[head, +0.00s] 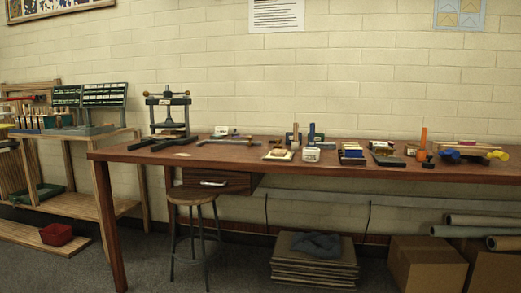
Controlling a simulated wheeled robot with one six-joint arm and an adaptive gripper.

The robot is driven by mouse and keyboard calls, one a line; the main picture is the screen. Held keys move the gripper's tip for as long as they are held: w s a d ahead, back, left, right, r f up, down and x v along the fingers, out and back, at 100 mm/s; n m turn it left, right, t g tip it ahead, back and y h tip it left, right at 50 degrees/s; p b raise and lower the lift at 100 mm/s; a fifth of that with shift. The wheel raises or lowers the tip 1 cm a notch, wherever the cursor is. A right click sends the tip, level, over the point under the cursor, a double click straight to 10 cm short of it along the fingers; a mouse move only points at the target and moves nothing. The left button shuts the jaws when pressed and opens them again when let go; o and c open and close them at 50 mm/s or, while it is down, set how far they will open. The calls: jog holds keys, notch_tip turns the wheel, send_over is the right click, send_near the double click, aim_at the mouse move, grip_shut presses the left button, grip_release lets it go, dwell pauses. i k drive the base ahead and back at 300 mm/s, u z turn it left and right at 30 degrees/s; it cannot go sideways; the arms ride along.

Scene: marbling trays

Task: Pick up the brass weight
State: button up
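The brass weight cannot be told for certain at this size. Several small objects stand on the long brown wooden table (220,161), some with tan or yellowish parts. Among them are a small tan block (278,153) on a pale sheet and a dark item with a yellowish top (381,146) right of the middle. I cannot tell whether either is brass. My gripper is not in view.
A dark press (168,112) stands on the table's left part. A stool (192,199) stands by the drawer (212,183). A stack of boards (314,272) and cardboard boxes (426,264) lie below. A red bin (56,234) sits on the lower left. Floor in front is clear.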

aim_at(277, 145)
jog(key=u, duration=0.1)
jog(key=k, duration=0.4)
jog(key=z, duration=0.8)
jog(key=i, duration=0.95)
jog(key=u, duration=0.5)
jog(key=i, duration=0.85)
jog(key=u, duration=0.75)
